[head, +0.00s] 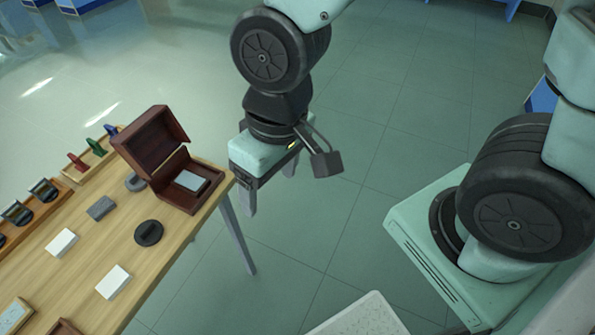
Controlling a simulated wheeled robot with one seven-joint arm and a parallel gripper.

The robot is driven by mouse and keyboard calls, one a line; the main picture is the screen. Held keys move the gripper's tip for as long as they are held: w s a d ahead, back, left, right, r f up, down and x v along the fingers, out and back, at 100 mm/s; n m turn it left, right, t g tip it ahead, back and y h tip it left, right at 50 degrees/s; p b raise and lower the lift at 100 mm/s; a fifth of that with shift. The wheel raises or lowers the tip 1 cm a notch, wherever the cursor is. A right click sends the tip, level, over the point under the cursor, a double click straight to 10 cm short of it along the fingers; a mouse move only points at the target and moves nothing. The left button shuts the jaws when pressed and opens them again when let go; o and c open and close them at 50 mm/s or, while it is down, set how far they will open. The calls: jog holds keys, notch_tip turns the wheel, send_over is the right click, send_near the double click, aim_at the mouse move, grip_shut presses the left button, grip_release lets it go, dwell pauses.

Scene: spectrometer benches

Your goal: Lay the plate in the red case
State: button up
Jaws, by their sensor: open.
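The red case (152,143) is a dark red-brown box with its lid up, at the far right corner of the wooden table. A pale blue-grey flat plate (190,181) lies inside its lower part; I cannot tell whether it is fully seated. My gripper (270,192) hangs to the right of the case, past the table's end. Its fingers are apart and point down, with nothing seen between them. It touches neither the case nor the plate.
On the table (190,235) are two white blocks (61,242) (113,282), a grey block (101,208), a black round knobbed piece (149,233) and a grey ring-like piece (135,183). A wooden rack (78,176) holds coloured pieces. Open floor (350,225) lies to the right.

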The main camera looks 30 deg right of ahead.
jog(key=s+d+r+n+h, duration=0.1)
jog(key=s+d+r+n, duration=0.1)
jog(key=s+r+n, duration=0.1)
jog(key=shift+s+r, duration=0.55)
jog(key=shift+r, duration=0.05)
